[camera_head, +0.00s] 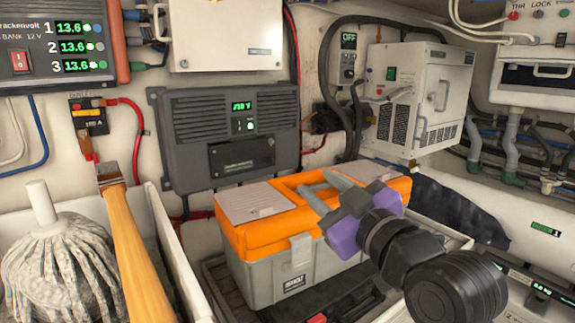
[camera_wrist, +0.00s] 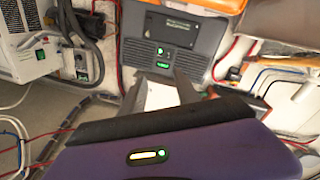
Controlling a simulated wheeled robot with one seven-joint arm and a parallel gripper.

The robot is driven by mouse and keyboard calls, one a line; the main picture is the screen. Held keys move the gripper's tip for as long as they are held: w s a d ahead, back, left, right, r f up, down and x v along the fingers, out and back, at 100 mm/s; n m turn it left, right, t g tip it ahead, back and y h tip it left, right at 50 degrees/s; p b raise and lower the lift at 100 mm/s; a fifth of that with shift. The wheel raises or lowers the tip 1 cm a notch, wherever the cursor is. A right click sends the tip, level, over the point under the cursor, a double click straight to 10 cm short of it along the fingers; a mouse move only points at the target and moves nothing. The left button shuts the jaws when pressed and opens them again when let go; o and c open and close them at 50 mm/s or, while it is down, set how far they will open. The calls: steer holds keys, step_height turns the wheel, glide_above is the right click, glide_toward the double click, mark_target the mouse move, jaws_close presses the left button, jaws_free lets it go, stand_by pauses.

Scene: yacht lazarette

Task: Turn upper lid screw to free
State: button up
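No lid screw can be told apart for certain. A dark grey unit (camera_head: 235,125) with a green display hangs on the wall and has a small dark cover plate (camera_head: 241,157). It also shows, turned over, in the wrist view (camera_wrist: 185,47). My gripper (camera_head: 318,182) is open and empty, in front of the orange toolbox lid and apart from the wall units. In the wrist view its grey fingers (camera_wrist: 160,82) stand apart with a pale surface between them.
An orange and grey toolbox (camera_head: 275,272) stands below my gripper. A mop (camera_head: 55,260) and a wooden handle (camera_head: 138,250) are at left. A white vented unit (camera_head: 415,95) with cables is at right. A red-edged battery panel (camera_head: 60,45) is at upper left.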

steer(key=s+d+f+m+h, duration=0.35)
steer(key=s+f, duration=0.55)
steer(key=f, duration=0.5)
steer(key=s+d+f+m+h, duration=0.2)
steer(key=s+d+f+m, duration=0.25)
steer(key=s+f, duration=0.65)
steer(key=s+d+f+h, duration=0.1)
steer(key=s+d+f, duration=0.1)
steer(key=s, duration=0.6)
steer(key=s+d+f+m+g, duration=0.1)
steer(key=s+d+f, duration=0.1)
steer(key=s, duration=0.7)
steer(key=s+d+f+m+g+h+b, duration=0.1)
steer(key=s+d+f, duration=0.1)
steer(key=s, duration=0.6)
steer(key=shift+s+f+h, duration=0.3)
steer(key=shift+f+h, duration=0.05)
steer(key=shift+f, duration=0.35)
steer(key=shift+d, duration=0.1)
